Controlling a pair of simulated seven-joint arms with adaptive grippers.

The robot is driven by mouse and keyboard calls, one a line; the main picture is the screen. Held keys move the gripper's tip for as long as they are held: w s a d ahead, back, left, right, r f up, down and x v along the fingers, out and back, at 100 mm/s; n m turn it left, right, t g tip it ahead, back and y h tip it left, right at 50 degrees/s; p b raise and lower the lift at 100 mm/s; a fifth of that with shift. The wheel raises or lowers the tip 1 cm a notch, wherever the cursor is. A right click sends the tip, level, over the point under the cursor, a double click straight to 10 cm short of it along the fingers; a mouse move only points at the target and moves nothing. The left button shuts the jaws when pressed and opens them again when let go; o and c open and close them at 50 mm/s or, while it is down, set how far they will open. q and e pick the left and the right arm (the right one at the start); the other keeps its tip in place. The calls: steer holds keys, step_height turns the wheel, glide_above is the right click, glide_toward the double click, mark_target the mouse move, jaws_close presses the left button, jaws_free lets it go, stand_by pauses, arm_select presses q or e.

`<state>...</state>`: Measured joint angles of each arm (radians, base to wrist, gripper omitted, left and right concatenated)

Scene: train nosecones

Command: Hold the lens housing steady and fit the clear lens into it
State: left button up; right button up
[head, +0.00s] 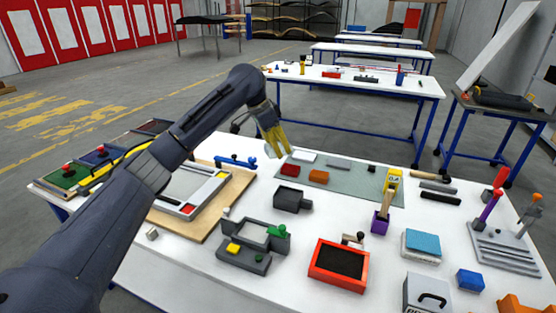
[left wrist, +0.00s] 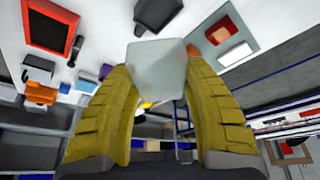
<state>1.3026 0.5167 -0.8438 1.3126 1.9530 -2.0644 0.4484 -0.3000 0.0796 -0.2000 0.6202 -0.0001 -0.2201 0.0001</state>
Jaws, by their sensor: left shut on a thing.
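My left gripper (head: 274,142) reaches over the far side of the white table, with its yellow fingers pointing down. In the left wrist view its two fingers (left wrist: 158,68) are shut on a pale, see-through square plate, which looks like the clear lens (left wrist: 158,55). The lens cannot be made out in the head view. A small dark grey open box, which looks like the lens housing (head: 291,199), sits on the table nearer than the gripper. It also shows in the left wrist view (left wrist: 158,14), apart from the lens. My right gripper is not in view.
A grey-green mat (head: 345,179) bears a red block (head: 290,170), an orange block (head: 318,177) and a white block (head: 303,157). A grey fixture with a green clamp (head: 246,258) and a red tray (head: 338,282) stand nearer. A framed panel (head: 187,190) lies left, under my arm.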

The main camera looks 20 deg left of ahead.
arm_select(q)
steer(key=shift+r, duration=1.1)
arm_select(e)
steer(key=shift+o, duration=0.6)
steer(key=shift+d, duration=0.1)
